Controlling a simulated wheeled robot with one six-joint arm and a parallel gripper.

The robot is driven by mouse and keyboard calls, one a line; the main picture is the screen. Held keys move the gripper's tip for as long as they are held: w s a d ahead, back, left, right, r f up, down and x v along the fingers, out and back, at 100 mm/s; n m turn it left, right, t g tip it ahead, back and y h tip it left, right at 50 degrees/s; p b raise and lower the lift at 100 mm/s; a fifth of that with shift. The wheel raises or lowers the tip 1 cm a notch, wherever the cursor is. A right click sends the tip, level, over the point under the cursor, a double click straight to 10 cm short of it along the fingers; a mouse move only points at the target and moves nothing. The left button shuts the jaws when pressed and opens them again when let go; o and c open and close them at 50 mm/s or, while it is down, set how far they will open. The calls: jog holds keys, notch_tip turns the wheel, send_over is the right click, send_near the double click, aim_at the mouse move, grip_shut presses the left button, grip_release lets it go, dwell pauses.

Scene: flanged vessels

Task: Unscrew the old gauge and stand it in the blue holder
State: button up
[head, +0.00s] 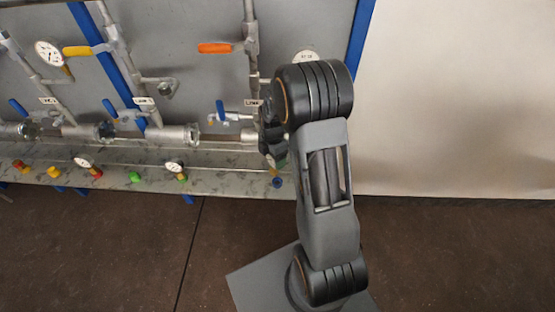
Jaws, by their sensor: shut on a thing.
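My gripper (272,137) is at the right end of the bench, beside the pipework and pointing down. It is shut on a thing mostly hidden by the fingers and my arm. A small pale part (279,162) shows just below the fingers and may be the gauge. The blue holder (277,182) is on the front edge of the shelf, just below the gripper. I cannot tell whether the held thing touches the holder. A round white face (305,56) with dark marks shows behind my arm, its lower part hidden.
The shelf (225,168) also carries red, yellow and green holders. Pipes with orange (215,48), yellow and blue handles stand behind. Floor in front is clear.

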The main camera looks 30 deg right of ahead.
jog(key=n, duration=0.1)
jog(key=d+n, duration=0.1)
jog(key=n+b, duration=0.1)
jog(key=n, duration=0.1)
jog(key=shift+d+r, duration=0.15)
jog(key=shift+d, duration=0.15)
jog(key=shift+f+b, duration=1.9)
jog(key=shift+f, duration=0.65)
jog(key=shift+f, duration=0.25)
jog(key=shift+f+b, duration=1.05)
jog(key=shift+f, duration=0.1)
jog(key=o, duration=1.1)
jog(key=shift+r, duration=0.15)
notch_tip(320, 180, up, 14)
jog(key=shift+w+d+f, duration=0.15)
jog(key=shift+w+f, duration=0.05)
jog(key=shift+w, duration=0.2)
